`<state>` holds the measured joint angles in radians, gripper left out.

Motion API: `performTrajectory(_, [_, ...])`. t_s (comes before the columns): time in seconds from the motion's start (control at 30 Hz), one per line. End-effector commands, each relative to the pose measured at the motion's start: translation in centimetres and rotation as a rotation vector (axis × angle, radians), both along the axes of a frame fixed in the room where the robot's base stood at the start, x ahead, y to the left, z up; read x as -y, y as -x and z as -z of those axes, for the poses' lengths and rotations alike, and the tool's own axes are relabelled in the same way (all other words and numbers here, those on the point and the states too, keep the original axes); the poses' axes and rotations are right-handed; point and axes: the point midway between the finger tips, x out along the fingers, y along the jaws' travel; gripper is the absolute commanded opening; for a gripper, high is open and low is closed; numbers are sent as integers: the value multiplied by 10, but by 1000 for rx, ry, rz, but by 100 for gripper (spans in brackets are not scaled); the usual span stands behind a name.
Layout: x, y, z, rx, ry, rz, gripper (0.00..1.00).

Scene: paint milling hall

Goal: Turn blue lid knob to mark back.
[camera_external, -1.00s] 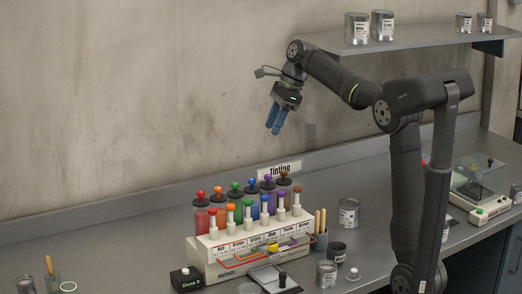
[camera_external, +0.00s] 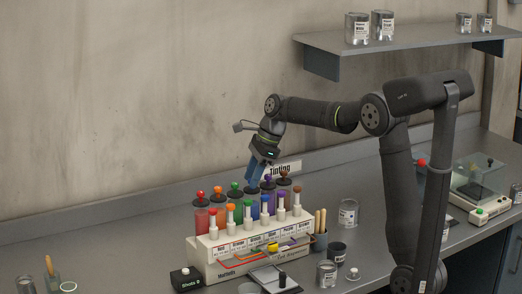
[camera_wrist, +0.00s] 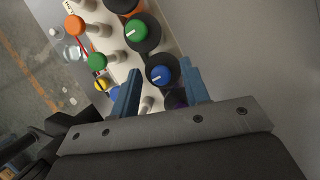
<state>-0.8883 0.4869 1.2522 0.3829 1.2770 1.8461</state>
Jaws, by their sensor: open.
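The blue lid knob (camera_wrist: 162,75) sits on a round black lid in the wrist view. A short white line on it points to the left in that view. My gripper (camera_wrist: 160,68) is open, with one blue finger on each side of the knob; I cannot tell whether either touches it. In the external view my gripper (camera_external: 252,182) points down just over the back row of canisters, and its fingers largely hide the blue knob. The mark for the knob cannot be made out.
The green lid knob (camera_wrist: 136,31) is close beside the blue one, and a purple knob (camera_external: 268,178) is on its other side. A front row of coloured plungers, including a blue one (camera_external: 265,198), stands before the canisters. The wall is behind.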

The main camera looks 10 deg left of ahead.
Motion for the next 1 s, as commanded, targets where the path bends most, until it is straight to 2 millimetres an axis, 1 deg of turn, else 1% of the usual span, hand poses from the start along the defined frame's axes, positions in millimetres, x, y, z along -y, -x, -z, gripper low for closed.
performTrajectory(0.23, [0,0,1,0,0,0,42])
performTrajectory(0.37, [0,0,1,0,0,0,16])
performTrajectory(0.4, [0,0,1,0,0,0,9])
performTrajectory(0.43, [0,0,1,0,0,0,3])
performTrajectory(0.47, [0,0,1,0,0,0,0])
performTrajectory(0.77, [0,0,1,-1,1,-28,0])
performTrajectory(1.0, [-1,-1,1,-1,0,-152,0])
